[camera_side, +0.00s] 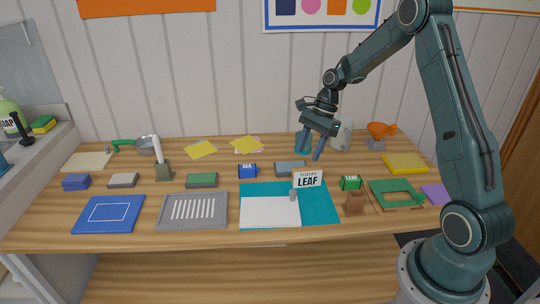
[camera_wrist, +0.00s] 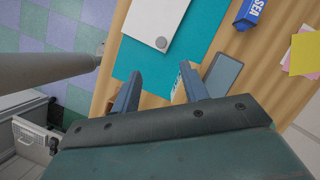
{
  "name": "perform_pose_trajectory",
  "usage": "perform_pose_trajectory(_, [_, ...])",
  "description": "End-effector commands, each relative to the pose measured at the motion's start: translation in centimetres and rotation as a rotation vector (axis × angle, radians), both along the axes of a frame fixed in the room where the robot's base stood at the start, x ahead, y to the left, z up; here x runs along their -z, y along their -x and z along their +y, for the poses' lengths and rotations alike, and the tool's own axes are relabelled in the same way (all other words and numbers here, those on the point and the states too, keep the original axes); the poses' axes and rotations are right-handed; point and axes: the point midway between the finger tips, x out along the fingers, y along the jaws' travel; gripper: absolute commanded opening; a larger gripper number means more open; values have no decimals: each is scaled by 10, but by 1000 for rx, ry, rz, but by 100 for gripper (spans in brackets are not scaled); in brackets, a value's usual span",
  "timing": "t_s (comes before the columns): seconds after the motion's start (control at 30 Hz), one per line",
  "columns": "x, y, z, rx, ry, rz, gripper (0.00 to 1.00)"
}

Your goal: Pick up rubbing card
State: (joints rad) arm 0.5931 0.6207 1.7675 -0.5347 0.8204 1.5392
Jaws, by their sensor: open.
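A white card (camera_side: 268,212) with a grey round knob (camera_side: 293,194) at its far right corner lies flat on a teal mat (camera_side: 318,210); I take it for the rubbing card. In the wrist view the white card (camera_wrist: 155,20) and its knob (camera_wrist: 161,43) are ahead of the fingers, at the top. My gripper (camera_side: 309,153) is open and empty, above the back right of the mat and apart from the card. In the wrist view its fingers (camera_wrist: 160,92) point toward the mat (camera_wrist: 188,50). The card's far end is cut off there.
A "TODAY LEAF" sign (camera_side: 307,180) stands beside the knob. A blue block (camera_side: 248,171), a grey-blue block (camera_side: 290,168) and a green block (camera_side: 350,183) are near the mat. A grey slotted tray (camera_side: 192,225) lies left. A green frame (camera_side: 397,207) lies right.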

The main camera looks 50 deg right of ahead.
Motion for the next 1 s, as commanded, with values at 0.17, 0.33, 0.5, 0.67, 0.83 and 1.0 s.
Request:
perform_pose_trajectory(0.17, [9,-1,-5,37,-16,17,44])
perform_pose_trajectory(0.33, [10,-1,-5,38,-17,18,44])
perform_pose_trajectory(0.5, [19,-2,0,35,-18,19,44])
perform_pose_trajectory(0.67, [38,-3,8,34,-19,21,44])
perform_pose_trajectory(0.83, [62,-5,17,34,-17,19,44])
perform_pose_trajectory(1.0, [80,-7,25,35,-17,19,44])
